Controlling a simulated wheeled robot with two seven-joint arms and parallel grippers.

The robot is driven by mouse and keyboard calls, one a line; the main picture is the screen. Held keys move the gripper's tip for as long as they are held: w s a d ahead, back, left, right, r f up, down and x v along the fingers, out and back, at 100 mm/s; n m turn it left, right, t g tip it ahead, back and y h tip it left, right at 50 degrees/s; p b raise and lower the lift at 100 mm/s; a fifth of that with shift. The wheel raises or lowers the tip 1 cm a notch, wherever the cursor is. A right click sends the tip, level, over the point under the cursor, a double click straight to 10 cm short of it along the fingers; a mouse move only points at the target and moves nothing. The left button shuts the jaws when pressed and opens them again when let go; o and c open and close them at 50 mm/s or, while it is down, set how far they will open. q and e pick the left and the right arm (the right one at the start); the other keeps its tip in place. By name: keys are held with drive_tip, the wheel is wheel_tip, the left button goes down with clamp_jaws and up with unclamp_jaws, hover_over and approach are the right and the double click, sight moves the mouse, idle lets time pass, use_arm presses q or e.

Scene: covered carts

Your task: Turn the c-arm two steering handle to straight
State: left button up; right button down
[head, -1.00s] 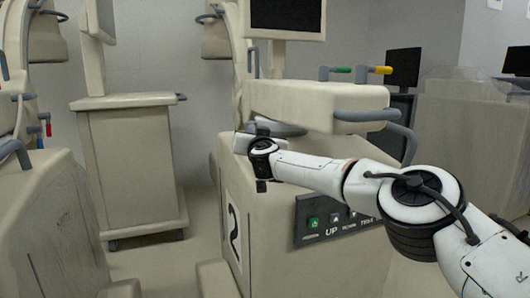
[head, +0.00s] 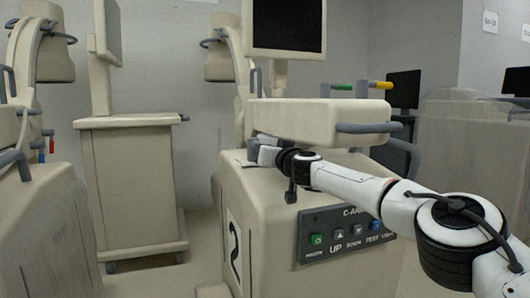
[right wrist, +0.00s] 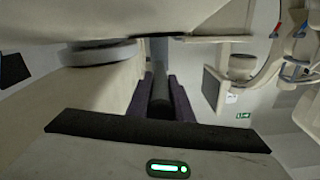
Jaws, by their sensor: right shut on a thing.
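The c-arm two cart (head: 235,200) is beige, with a black 2 on its front, and stands in the middle of the head view. My right gripper (head: 262,151) is at the top of its base, under the overhanging beige block (head: 318,118). In the right wrist view, the purple fingers of my right gripper (right wrist: 160,98) are shut on a dark grey bar, the steering handle (right wrist: 160,90). A grey disc (right wrist: 98,53) shows under the block there. In the head view the gripper and arm mostly hide the handle. My left gripper is not in view.
A button panel (head: 345,235) is on the cart's front, below my right forearm. Grey rails (head: 366,128) stick out from the block's right end. Another beige cart (head: 40,220) stands at the left. A tall cabinet (head: 130,190) is behind, with open floor before it.

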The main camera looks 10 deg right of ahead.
drive_tip(key=shift+f, duration=0.15)
drive_tip(key=c, duration=1.6)
unclamp_jaws()
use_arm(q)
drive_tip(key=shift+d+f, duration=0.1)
use_arm(e)
drive_tip(key=shift+d, duration=0.1)
drive_tip(key=shift+s+d+f, duration=0.15)
drive_tip(key=shift+s+f, duration=0.15)
drive_tip(key=shift+s, duration=0.1)
drive_tip(key=s, duration=0.5)
drive_tip(key=s+d+b, duration=0.1)
drive_tip(key=s, duration=0.1)
drive_tip(key=shift+s+r, duration=0.15)
drive_tip(key=shift+r, duration=0.15)
drive_tip(key=shift+s+d, duration=0.2)
drive_tip(key=shift+s, duration=0.5)
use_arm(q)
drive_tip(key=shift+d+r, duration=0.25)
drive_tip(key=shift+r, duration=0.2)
use_arm(e)
drive_tip(key=shift+s, duration=0.3)
